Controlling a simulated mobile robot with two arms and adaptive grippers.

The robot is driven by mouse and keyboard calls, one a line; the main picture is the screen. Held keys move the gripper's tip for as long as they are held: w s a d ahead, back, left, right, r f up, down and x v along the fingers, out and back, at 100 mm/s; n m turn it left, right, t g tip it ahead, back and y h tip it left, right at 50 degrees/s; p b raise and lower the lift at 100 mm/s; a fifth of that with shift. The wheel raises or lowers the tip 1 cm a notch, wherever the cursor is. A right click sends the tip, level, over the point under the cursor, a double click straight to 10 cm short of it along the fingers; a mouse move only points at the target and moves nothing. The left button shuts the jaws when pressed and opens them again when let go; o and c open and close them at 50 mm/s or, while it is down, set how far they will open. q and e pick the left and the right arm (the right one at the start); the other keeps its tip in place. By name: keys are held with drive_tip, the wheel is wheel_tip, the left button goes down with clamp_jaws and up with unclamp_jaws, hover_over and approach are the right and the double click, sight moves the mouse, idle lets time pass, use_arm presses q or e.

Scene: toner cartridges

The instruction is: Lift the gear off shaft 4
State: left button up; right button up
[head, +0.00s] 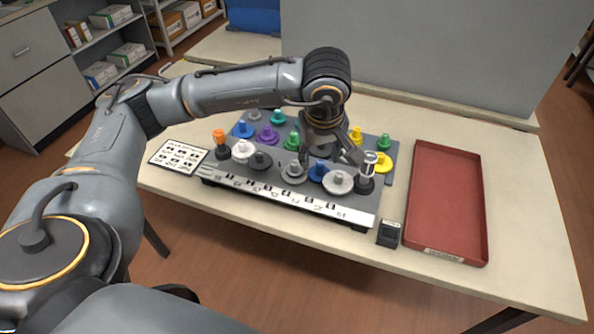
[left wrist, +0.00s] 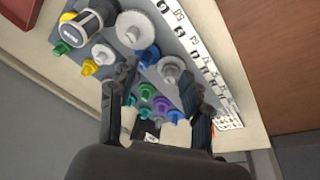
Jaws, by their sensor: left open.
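A grey board (head: 218,172) with several coloured gears on shafts stands on the table. Its front strip (head: 285,197) carries labels too small for me to read surely, so I cannot tell which shaft is 4. The front row includes a light grey gear (head: 293,174), a blue gear (head: 318,171) and a large white gear (head: 338,183). My left gripper (head: 331,156) is open above the board, pointing down near these gears. In the left wrist view its spread fingers (left wrist: 163,92) have the grey gear (left wrist: 171,70) just beyond their tips. It appears empty. My right gripper is not visible.
An empty red tray (head: 447,200) lies right of the board. A small dark box (head: 389,234) stands between them near the front edge. A printed card (head: 178,156) lies to the left. A grey panel (head: 430,65) rises behind. The table's right end is clear.

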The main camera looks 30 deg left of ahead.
use_arm(q)
drive_tip(key=y, duration=0.2)
approach(295, 165)
drive_tip(key=x, duration=0.2)
drive_tip(key=p+x, duration=0.1)
drive_tip(key=x, duration=0.1)
drive_tip(key=shift+w+a+f, duration=0.15)
drive_tip(key=shift+w+f, duration=0.1)
drive_tip(key=shift+w, duration=0.05)
drive_tip(key=p+x, duration=0.2)
drive_tip(key=x, duration=0.2)
drive_tip(key=shift+s+f, duration=0.1)
drive_tip(key=shift+s, duration=0.1)
drive_tip(key=shift+w+a+f, duration=0.15)
drive_tip(key=shift+f, duration=0.4)
clamp_jaws()
